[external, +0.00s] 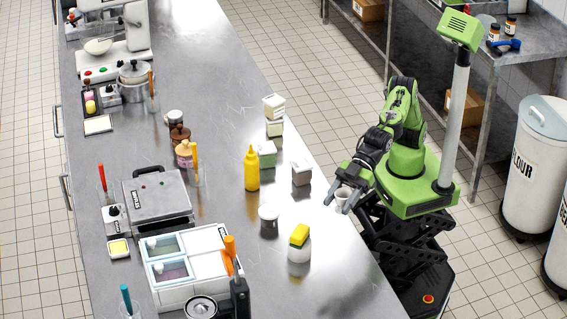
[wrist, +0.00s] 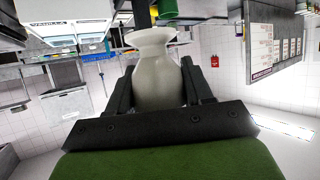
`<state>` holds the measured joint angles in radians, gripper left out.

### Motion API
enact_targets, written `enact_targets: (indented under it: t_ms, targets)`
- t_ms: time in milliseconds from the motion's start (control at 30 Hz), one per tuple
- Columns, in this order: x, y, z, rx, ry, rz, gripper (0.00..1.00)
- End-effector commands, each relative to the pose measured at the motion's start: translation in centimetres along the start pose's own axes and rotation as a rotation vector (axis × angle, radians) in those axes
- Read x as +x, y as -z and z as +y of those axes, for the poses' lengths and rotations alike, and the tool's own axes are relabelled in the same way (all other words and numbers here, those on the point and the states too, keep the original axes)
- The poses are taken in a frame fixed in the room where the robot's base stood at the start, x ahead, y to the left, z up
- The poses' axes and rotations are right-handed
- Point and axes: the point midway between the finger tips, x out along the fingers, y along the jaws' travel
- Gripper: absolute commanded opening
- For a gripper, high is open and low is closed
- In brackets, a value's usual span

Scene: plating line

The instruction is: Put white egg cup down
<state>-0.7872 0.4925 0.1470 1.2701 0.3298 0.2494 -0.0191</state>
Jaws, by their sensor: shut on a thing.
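My gripper (external: 349,200) is shut on the white egg cup (external: 343,196), out past the right edge of the steel counter. In the wrist view the egg cup (wrist: 155,75) sits between the two dark fingers (wrist: 155,88), its flared end pointing to the top of the picture. The wrist picture appears upside down, with hanging counter shapes at the top. The egg cup does not appear to touch the counter.
The steel counter (external: 335,270) has a white bottle with a yellow top (external: 299,243), a yellow squeeze bottle (external: 252,168) and small boxes (external: 301,173) near my side. A lidded white container (external: 190,265) stands further left. Bare counter shows toward the front right.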

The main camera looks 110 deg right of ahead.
Motion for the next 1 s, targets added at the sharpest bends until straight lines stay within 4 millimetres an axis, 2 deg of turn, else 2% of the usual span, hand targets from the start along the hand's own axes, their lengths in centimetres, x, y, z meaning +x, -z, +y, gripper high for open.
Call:
enact_targets:
  t_ms: [33, 167, 233, 500, 1000]
  targets:
    - [-0.3, 0.1, -1.1, -0.001, 0.000, 0.001, 0.20]
    - [-1.2, 0.5, -3.3, 0.003, -0.010, 0.000, 0.20]
    - [-0.3, -1.0, -2.8, 0.003, -0.018, -0.008, 0.20]
    - [2.5, -6.8, -2.9, 0.000, -0.016, -0.007, 0.20]
    - [6.7, -15.7, -3.0, 0.001, -0.014, -0.005, 0.20]
